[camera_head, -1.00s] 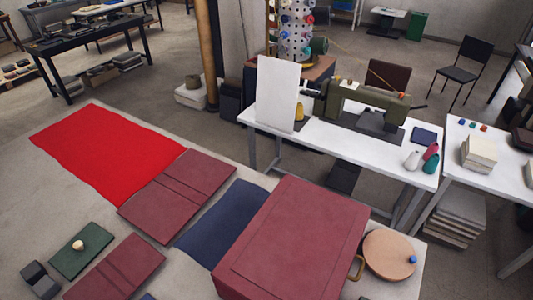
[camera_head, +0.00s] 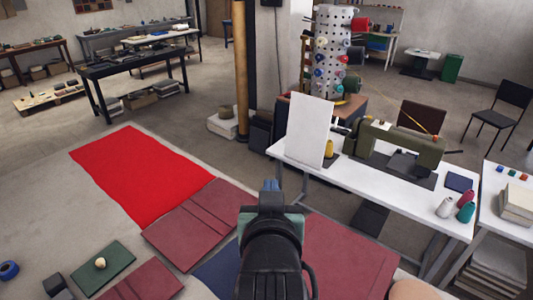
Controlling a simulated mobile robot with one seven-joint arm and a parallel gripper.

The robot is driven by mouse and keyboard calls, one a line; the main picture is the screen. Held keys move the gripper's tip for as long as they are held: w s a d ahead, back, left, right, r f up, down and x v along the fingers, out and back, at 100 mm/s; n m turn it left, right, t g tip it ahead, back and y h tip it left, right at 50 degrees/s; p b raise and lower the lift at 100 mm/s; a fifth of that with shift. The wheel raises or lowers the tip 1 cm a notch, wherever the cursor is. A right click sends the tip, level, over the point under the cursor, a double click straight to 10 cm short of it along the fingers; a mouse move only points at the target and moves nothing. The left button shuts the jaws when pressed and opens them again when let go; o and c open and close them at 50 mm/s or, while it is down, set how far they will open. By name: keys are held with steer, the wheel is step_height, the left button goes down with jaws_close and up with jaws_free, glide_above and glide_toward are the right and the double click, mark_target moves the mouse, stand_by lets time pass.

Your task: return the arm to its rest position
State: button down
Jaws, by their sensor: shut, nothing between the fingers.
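My gripper (camera_head: 270,186) shows at the bottom middle of the head view, at the end of my dark arm. It is shut with nothing in it. It appears in front of the large maroon box (camera_head: 345,250) and hides part of it. The dark blue cloth (camera_head: 215,272) to its left is also partly covered by my arm.
A red cloth (camera_head: 140,172) and a folded maroon cover (camera_head: 190,222) lie to the left. A green pad (camera_head: 103,268) and a second maroon cover (camera_head: 148,281) lie nearer. A white table (camera_head: 400,205) with a sewing machine (camera_head: 402,140) stands at right.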

step_height(320, 180, up, 8)
steer(key=t, duration=0.2)
steer(key=s+r+t+b, duration=0.9)
steer(key=s+b, duration=0.4)
steer(key=b, duration=0.4)
steer(key=shift+s+a+t, duration=0.3)
steer(key=shift+s+t, duration=0.1)
steer(key=shift+t, duration=0.4)
